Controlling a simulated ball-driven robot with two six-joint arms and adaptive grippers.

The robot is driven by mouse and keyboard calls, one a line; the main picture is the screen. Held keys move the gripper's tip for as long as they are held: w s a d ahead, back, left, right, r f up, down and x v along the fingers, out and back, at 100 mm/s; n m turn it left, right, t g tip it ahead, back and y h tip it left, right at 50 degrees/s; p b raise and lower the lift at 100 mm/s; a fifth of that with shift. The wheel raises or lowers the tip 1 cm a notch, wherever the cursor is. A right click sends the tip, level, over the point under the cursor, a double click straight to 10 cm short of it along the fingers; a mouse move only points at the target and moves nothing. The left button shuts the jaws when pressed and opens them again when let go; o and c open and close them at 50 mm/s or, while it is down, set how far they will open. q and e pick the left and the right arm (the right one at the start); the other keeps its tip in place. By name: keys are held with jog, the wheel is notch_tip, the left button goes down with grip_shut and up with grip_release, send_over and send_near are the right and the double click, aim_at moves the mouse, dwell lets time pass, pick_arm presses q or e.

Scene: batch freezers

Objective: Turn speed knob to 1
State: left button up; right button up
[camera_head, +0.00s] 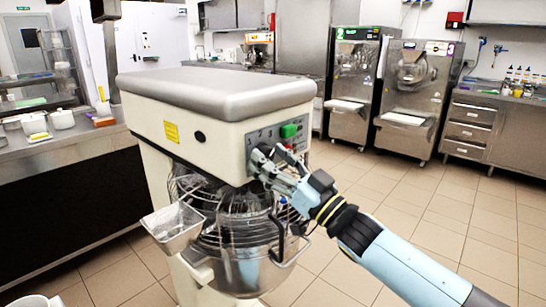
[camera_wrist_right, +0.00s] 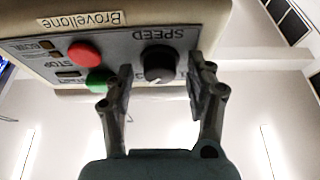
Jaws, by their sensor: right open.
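The black speed knob (camera_wrist_right: 159,63) is on the grey control panel (camera_wrist_right: 125,45) of the mixer, under the upside-down word SPEED in the right wrist view. A pale mark shows at the knob's lower edge; the number it points to cannot be read. My right gripper (camera_wrist_right: 160,82) is open, with one finger on each side of the knob and a visible gap on both sides. In the head view, my right gripper (camera_head: 272,162) is at the mixer's front panel and mostly hides the knob. My left gripper is not in view.
A red button (camera_wrist_right: 84,54) and a green button (camera_wrist_right: 98,79) sit beside the knob, close to one finger. The mixer's wire guard (camera_head: 215,205) and bowl (camera_head: 245,265) are below my right gripper. Open tiled floor lies to the right, before the batch freezers (camera_head: 412,90).

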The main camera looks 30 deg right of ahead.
jog(key=c, duration=1.1)
jog(key=shift+n, duration=0.3)
jog(key=n+y, duration=0.1)
jog(key=n, duration=0.2)
jog(key=n+g+y, duration=0.1)
jog(key=n+y, duration=0.1)
jog(key=n, duration=0.1)
jog(key=shift+d+g, duration=0.15)
jog(key=shift+g, duration=0.15)
jog(key=n+g+y, duration=0.1)
jog(key=n, duration=0.2)
jog(key=n+g+y, duration=0.1)
jog(key=n, duration=0.2)
jog(key=shift+r, duration=0.1)
jog(key=n+g, duration=0.1)
jog(key=n, duration=0.1)
jog(key=n+g+p, duration=0.1)
jog(key=n, duration=0.2)
jog(key=shift+d+r+n+g, duration=0.1)
jog(key=shift+r+n+g, duration=0.05)
jog(key=shift+n+g, duration=0.15)
jog(key=shift+n+g+p, duration=0.8)
jog(key=shift+n+p, duration=0.05)
jog(key=shift+n, duration=1.25)
